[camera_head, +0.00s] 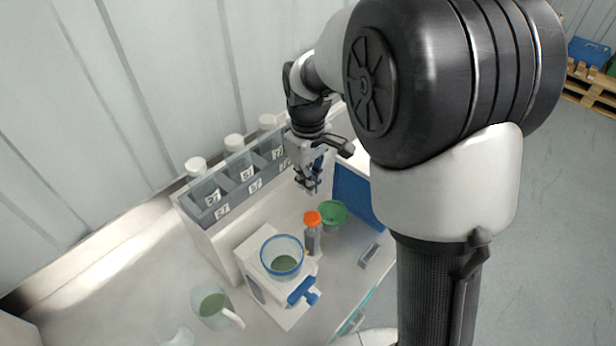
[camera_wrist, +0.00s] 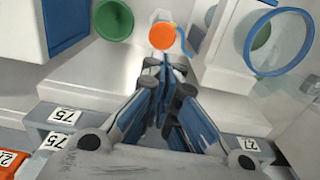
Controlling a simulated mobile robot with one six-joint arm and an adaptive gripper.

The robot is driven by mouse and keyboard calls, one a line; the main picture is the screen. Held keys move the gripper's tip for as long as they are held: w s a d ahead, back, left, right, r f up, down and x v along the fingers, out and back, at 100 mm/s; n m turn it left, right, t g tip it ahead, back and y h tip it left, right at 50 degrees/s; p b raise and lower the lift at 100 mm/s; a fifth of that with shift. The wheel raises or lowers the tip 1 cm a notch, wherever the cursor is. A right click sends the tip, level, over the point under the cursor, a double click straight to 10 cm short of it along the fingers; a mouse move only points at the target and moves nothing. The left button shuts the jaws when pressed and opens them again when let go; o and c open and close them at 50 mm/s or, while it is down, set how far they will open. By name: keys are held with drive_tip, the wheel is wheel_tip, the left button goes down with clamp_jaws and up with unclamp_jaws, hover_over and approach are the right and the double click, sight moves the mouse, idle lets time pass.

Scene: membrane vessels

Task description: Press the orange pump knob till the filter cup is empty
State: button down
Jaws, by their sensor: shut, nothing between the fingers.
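The orange pump knob (camera_head: 312,218) tops a grey pump body (camera_head: 311,241) on the bench. The knob (camera_wrist: 162,36) also shows in the wrist view, just beyond my fingertips. The filter cup (camera_head: 282,256) is clear with a blue rim and stands on a white block left of the pump. Green liquid (camera_head: 285,263) shows at its bottom. Its blue rim (camera_wrist: 249,40) is at the right of the wrist view. My gripper (camera_head: 313,190) is shut and empty. It points down above and behind the knob, apart from it.
A green bowl (camera_head: 333,213) stands right behind the pump. A blue valve handle (camera_head: 303,292) juts from the white block's front. A jug with green liquid (camera_head: 212,306) stands at front left. A labelled rack (camera_head: 238,180) with white-capped bottles lines the back wall.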

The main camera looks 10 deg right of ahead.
sight(308, 214)
wheel_tip(308, 214, down, 9)
drive_tip(key=shift+f+b, duration=0.1)
drive_tip(key=shift+b, duration=0.8)
wheel_tip(308, 214, down, 5)
drive_tip(key=b, duration=0.2)
drive_tip(key=shift+b, duration=0.3)
drive_tip(key=shift+s, duration=0.1)
drive_tip(key=shift+r, duration=0.2)
wheel_tip(308, 214, up, 14)
drive_tip(key=p, duration=0.5)
idle(0.4)
